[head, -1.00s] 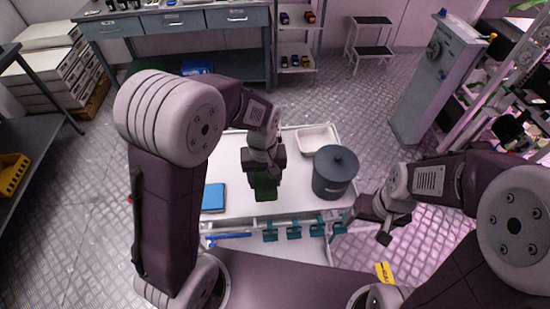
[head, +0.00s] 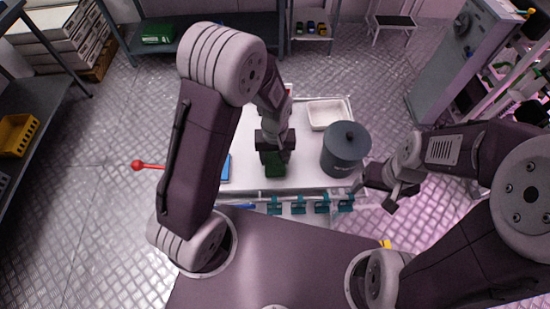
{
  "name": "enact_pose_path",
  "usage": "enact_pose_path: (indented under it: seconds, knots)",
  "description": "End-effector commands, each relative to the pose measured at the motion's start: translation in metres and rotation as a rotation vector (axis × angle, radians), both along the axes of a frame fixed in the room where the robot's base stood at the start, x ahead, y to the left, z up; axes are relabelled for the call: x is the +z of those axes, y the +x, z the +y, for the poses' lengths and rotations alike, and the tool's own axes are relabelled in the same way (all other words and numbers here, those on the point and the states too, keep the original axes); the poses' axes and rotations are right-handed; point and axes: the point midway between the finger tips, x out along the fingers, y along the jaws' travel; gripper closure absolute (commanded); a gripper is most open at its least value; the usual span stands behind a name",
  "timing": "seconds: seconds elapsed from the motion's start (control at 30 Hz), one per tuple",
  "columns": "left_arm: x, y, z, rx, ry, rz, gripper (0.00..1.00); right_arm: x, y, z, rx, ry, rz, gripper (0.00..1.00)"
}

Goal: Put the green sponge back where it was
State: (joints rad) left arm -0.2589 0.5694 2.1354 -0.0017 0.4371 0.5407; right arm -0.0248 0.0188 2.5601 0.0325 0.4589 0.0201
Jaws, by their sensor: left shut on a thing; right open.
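The green sponge (head: 275,168) is dark in shade and held in my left gripper (head: 275,152), which is shut on it. It hangs over the front middle part of the white cart top (head: 306,178), to the left of the grey lidded pot. How far it is above the surface I cannot tell. My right gripper (head: 397,198) is open and empty, to the right of the cart's front edge. My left arm hides part of the cart's left side.
The grey lidded pot (head: 345,153) and a white tray (head: 328,113) stand on the cart. A blue flat item (head: 226,170) is partly hidden. Teal clips (head: 298,206) line the front rail. A red knob (head: 137,165) sticks out left. A green item (head: 158,34) lies on a back shelf.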

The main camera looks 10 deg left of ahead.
Motion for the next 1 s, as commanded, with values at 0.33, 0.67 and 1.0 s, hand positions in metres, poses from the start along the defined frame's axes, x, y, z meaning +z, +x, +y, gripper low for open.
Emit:
enact_pose_path:
  seconds: [0.33,0.67,1.0]
  knots:
    - [-0.006,0.0,0.0,0.0,0.0,-0.001,0.75,-0.002,0.0,0.0,0.0,0.0,0.0,0.22]
    - [-0.007,0.0,0.0,0.0,-0.001,-0.001,0.21,-0.002,0.0,0.0,0.0,0.0,0.0,0.22]
    - [0.036,0.002,0.0,0.0,-0.002,-0.008,0.21,0.006,0.0,0.0,0.0,0.0,0.0,0.22]
